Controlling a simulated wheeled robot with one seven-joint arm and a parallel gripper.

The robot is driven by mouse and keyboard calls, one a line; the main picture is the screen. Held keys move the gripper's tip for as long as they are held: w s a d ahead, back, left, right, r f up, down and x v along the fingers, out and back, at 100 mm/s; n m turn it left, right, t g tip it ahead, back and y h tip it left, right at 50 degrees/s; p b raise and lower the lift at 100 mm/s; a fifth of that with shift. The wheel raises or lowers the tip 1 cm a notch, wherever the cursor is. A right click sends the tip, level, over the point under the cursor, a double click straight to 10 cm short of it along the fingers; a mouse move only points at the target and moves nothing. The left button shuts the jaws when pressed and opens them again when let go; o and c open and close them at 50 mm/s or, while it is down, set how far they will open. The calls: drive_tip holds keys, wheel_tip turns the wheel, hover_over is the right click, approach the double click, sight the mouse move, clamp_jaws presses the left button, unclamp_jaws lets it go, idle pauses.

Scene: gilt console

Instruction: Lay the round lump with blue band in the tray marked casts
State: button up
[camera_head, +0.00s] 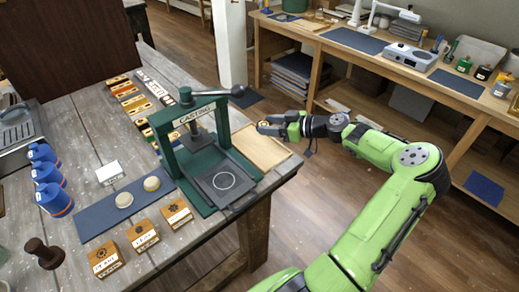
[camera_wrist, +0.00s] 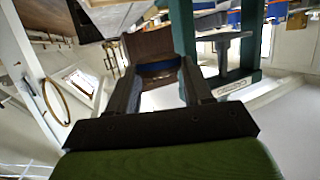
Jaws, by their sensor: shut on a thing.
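My gripper (camera_head: 272,127) is above the far right corner of the table, shut on the round lump. Only a small yellowish part of the lump (camera_head: 264,124) shows in the head view. In the wrist view its blue band (camera_wrist: 158,68) shows between the two fingers (camera_wrist: 163,88). A shallow wooden tray (camera_head: 262,147) lies on the table corner just below and left of the gripper. I can read no mark on it. Two pale round lumps (camera_head: 124,200) (camera_head: 152,183) without a visible band sit on a blue mat (camera_head: 93,222).
A green press (camera_head: 163,143) with a lettered crossbar and a dark plate stands left of the tray. Small labelled wooden blocks (camera_head: 142,236) line the table's front. A second workbench (camera_head: 335,50) is behind; floor between is open.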

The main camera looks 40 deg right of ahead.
sight(269, 153)
wheel_tip(269, 153, down, 10)
drive_tip(key=shift+r+b, duration=0.25)
drive_tip(key=shift+b, duration=0.1)
drive_tip(key=shift+a+f, duration=0.1)
drive_tip(key=shift+f, duration=0.05)
drive_tip(key=o, duration=1)
